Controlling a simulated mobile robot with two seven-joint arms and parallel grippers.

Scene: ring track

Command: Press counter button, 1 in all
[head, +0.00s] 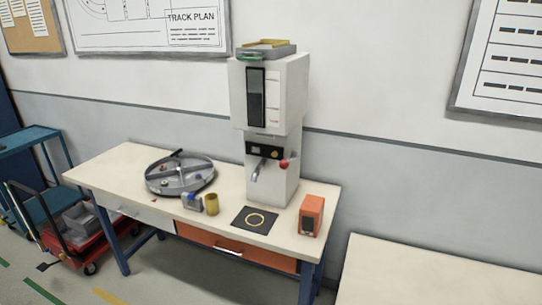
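A tall white machine (271,91) stands at the back of a cream-topped workbench (120,163). Its lower front has a dark panel (262,151) with a small yellowish round part, a metal spout or lever, and a red knob (283,164) at the right. An orange box (312,215) with a dark front face stands at the bench's right end. I cannot tell for certain which part is the counter button; its details are too small. Neither of my grippers is in view.
A red cart (75,250) stands left; another pale table (430,275) stands right.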

